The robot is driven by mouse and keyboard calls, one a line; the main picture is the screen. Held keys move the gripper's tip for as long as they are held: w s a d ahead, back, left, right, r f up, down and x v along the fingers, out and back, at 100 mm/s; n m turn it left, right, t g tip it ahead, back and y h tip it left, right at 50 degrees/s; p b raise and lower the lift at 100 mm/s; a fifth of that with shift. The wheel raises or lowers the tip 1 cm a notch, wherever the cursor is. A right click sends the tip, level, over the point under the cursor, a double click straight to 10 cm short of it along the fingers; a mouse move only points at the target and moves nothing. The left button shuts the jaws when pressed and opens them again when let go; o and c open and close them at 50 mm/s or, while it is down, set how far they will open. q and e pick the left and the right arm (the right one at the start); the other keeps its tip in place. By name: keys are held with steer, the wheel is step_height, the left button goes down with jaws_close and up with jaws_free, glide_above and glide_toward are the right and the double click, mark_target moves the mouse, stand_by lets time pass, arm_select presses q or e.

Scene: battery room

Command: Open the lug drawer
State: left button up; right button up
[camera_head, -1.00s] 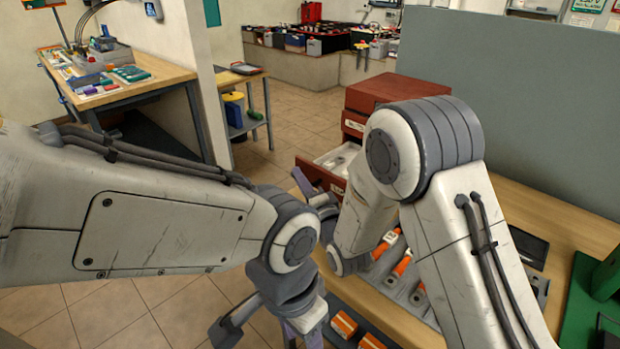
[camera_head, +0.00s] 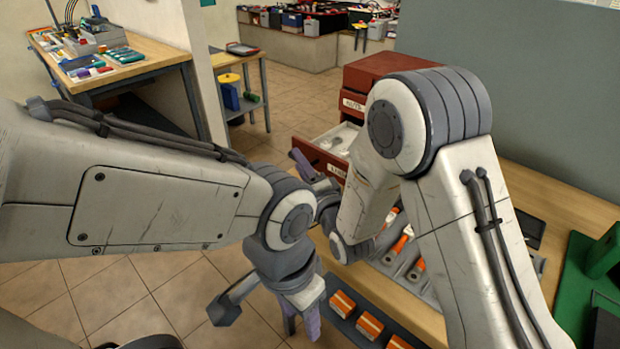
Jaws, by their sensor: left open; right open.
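The red drawer cabinet (camera_head: 385,66) stands on the bench behind my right arm. Its labelled lower drawer (camera_head: 318,154) is pulled out, showing a pale interior with small parts in it. The label is too small to read surely, so I cannot tell whether this is the lug drawer. My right gripper (camera_head: 308,172) is open just in front of the drawer front. One purple fingertip shows near the front's left part; the rest is largely hidden, and contact is unclear. My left gripper (camera_head: 268,314) is open and empty, lower down before the bench edge.
Orange-handled tools (camera_head: 404,240) lie in a grey tray on the bench, partly behind my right arm. Orange-and-white boxes (camera_head: 369,325) sit at the front edge. A green object (camera_head: 590,265) stands at right. Open tiled floor lies left of the bench.

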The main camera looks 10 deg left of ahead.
steer(key=b+v, duration=0.1)
steer(key=v, duration=0.4)
steer(key=shift+s+d+f, duration=0.1)
steer(key=shift+s+d, duration=0.15)
steer(key=shift+s, duration=0.1)
steer(key=p+v, duration=0.2)
steer(key=shift+s+d, duration=0.15)
steer(key=shift+s, duration=0.15)
steer(key=s+d+r+n+g+h+p, duration=0.2)
steer(key=s+n+g, duration=0.3)
steer(key=s, duration=0.3)
steer(key=s+d+r+n+g+h+p, duration=0.2)
steer(key=s+d+n+g+h, duration=0.2)
steer(key=s, duration=0.5)
steer(key=s+d+r+n+g+h+p, duration=0.2)
steer(key=s+d+n+g+h+p, duration=0.1)
steer(key=s+n+g, duration=0.4)
steer(key=shift+s+d+r+n, duration=0.35)
steer(key=shift+s+n, duration=0.25)
steer(key=shift+s, duration=0.35)
